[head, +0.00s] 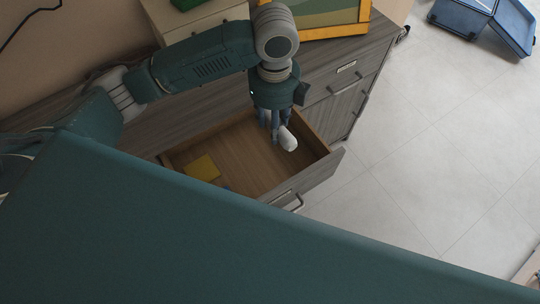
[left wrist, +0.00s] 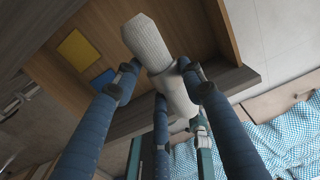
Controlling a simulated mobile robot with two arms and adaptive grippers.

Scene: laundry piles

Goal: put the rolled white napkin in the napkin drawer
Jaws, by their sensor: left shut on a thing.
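The rolled white napkin (head: 288,139) is in my left gripper (head: 276,125), which is shut on it. In the head view it hangs over the open wooden drawer (head: 236,150), toward its right end. In the left wrist view the napkin (left wrist: 147,42) lies between the blue fingers (left wrist: 155,80), with one end sticking out past them. The drawer interior (left wrist: 115,22) shows behind it. I cannot tell how high the napkin is above the drawer floor. My right gripper is not in view.
A yellow cloth (head: 202,168) lies in the drawer's left part, with a small blue item (left wrist: 104,80) near it. The drawer front (head: 318,178) sticks out from the grey cabinet (head: 345,75). A yellow-framed object (head: 330,30) stands on top. My teal body hides the foreground.

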